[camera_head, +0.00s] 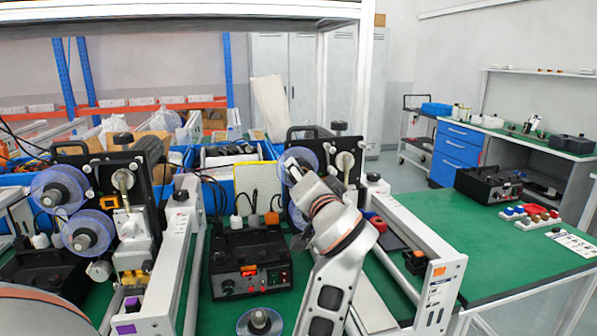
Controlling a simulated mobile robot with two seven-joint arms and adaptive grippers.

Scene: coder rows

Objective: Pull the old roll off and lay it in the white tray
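The coder on the right (345,160) carries a translucent blue disc (289,158) on its upper spindle. A second blue disc edge (297,213) shows below it, partly behind my arm. My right gripper (297,168) is at the upper disc's hub; my wrist hides the fingers, so I cannot tell whether they grip. The coder on the left holds two blue discs with dark hubs, an upper one (60,189) and a lower one (88,232). Another such disc (260,322) lies at the bottom edge. I cannot tell which roll is old. No white tray is clearly visible. My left gripper is out of view.
White rails (420,250) run forward from the right coder. Blue bins (238,155) stand behind. The green table (500,255) has free room at right, near small racks (537,218).

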